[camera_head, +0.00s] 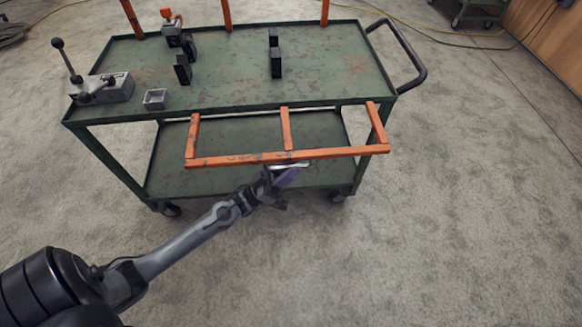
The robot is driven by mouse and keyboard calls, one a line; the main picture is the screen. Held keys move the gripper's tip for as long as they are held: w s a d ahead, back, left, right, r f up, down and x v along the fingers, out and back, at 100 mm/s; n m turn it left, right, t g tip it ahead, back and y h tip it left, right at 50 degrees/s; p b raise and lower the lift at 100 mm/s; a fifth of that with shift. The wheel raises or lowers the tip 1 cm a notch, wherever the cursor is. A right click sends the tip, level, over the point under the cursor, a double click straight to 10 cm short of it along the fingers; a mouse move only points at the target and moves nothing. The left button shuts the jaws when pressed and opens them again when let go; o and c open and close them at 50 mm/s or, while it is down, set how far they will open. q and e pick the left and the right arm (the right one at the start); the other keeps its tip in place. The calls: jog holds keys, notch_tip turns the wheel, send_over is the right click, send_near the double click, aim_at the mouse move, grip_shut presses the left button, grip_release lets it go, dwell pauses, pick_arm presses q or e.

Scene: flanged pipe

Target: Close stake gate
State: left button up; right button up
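The stake gate (240,159) is an orange, worn-paint bar frame at the cart's near side. Its long bar is nearest to me, and three shorter bars run back from it toward the cart's top edge. It projects outward from the green cart (155,65), folded down rather than upright. My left gripper (286,174) is just in front of and below the middle of the long bar. Its fingertips are at or very near the bar; I cannot tell if they touch, or whether the fingers are open. My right gripper is out of view.
On the cart top are a grey lever device (103,88), a small grey box (156,98), several black blocks (276,60) and an orange-topped device (172,28). Orange posts (227,14) stand along the far edge. A handle (412,60) projects right.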

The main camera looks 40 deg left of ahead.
pick_arm(q)
jog(key=shift+w+d+r, duration=0.1)
jog(key=shift+w+r, duration=0.1)
jog(key=shift+r, duration=0.05)
grip_shut()
dwell(0.3)
